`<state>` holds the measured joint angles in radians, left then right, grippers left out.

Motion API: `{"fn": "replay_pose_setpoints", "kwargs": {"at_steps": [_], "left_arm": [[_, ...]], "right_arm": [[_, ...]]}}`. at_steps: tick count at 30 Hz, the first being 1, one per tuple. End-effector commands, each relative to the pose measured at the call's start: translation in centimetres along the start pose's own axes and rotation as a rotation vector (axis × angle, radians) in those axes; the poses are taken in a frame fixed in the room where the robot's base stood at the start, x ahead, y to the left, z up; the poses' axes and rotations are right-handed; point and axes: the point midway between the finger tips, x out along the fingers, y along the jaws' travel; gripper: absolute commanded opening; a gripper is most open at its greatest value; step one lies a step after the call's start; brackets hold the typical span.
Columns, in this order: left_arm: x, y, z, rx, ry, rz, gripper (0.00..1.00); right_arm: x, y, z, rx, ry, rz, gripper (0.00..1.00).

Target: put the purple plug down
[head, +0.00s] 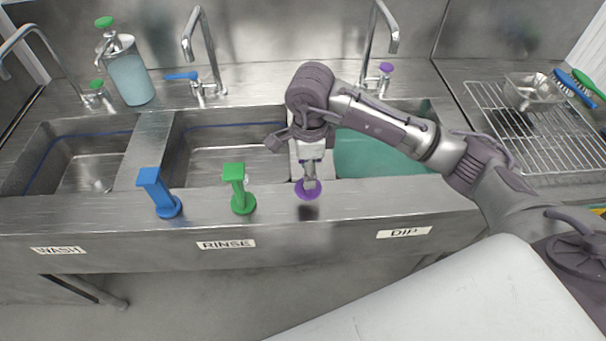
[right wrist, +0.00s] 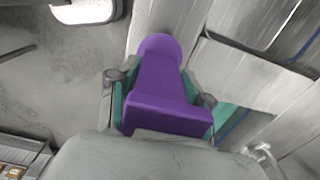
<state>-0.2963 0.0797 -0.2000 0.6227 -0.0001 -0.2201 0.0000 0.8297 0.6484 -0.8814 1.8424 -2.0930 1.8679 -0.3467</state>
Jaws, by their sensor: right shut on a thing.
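The purple plug (head: 308,190) is upright at the front ledge of the sink unit, to the right of the green plug. Its round base shows below my right gripper (head: 308,180), which points down over it and hides most of its stem. In the right wrist view the purple plug (right wrist: 160,95) lies between the two fingers of my right gripper (right wrist: 160,92), which are shut on it. I cannot tell whether its base touches the ledge. My left gripper is not in view.
A green plug (head: 238,190) and a blue plug (head: 158,192) stand on the ledge (head: 360,195) to the left. Behind are the wash basin (head: 85,180), the rinse basin (head: 220,165) and the dip basin (head: 370,155). A wire rack (head: 550,135) is at the right.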

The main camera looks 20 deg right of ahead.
Motion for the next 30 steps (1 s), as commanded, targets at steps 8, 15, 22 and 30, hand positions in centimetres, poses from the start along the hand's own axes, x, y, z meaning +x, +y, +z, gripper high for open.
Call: {"fn": "replay_pose_setpoints", "kwargs": {"at_steps": [8,15,22,30], "left_arm": [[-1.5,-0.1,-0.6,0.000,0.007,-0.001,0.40],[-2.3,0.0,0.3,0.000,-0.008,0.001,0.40],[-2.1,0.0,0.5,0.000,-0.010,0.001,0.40],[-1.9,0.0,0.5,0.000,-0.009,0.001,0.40]], "right_arm": [[2.1,-0.1,1.0,0.001,0.002,0.003,0.07],[4.6,-0.2,1.0,-0.001,0.001,-0.002,0.07],[4.7,-0.2,1.0,-0.001,0.000,-0.003,0.07],[4.9,-0.2,1.0,-0.001,0.001,-0.002,0.75]]}}
